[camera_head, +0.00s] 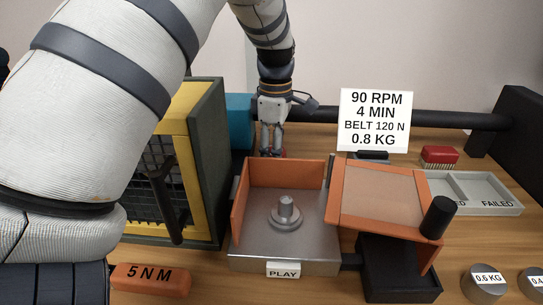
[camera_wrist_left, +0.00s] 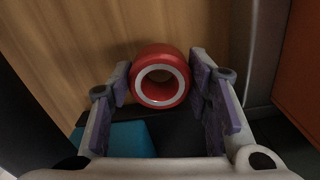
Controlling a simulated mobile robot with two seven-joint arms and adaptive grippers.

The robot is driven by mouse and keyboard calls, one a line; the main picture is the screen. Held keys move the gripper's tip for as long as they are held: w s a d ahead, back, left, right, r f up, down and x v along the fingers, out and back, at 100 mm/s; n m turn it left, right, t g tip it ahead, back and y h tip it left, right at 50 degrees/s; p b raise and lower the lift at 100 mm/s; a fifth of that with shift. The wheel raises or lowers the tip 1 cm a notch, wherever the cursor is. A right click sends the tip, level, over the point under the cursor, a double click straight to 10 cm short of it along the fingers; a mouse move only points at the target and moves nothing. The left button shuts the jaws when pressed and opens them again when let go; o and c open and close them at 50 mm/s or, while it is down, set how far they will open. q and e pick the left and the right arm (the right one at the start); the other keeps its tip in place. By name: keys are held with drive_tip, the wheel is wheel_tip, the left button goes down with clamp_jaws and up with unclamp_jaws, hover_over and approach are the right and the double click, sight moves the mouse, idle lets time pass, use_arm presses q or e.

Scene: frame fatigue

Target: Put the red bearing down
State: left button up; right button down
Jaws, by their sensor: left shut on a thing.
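My left gripper (camera_head: 271,150) points down behind the orange-walled metal fixture, near the back of the table. It is shut on the red bearing, of which only a little red (camera_head: 281,153) shows at the fingertips in the head view. In the left wrist view, the red bearing (camera_wrist_left: 160,58) is a red ring with a white inner rim, between the fingertips of the gripper (camera_wrist_left: 162,85). Wooden surface shows beyond it; I cannot tell whether the bearing touches the table. My right gripper is not in view.
The fixture (camera_head: 270,252), labelled PLAY, has a central metal post (camera_head: 286,212). Left stands a yellow-and-dark cage (camera_head: 206,150); a teal object (camera_head: 239,122) is beside the gripper. Right are a hinged orange lid (camera_head: 383,190), a divided grey tray (camera_head: 509,208), a red brush (camera_head: 440,154) and a sign (camera_head: 375,120).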

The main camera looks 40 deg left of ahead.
use_arm(q)
drive_tip(key=shift+f, duration=1.05)
drive_tip(key=shift+f, duration=0.1)
drive_tip(key=o, duration=1.3)
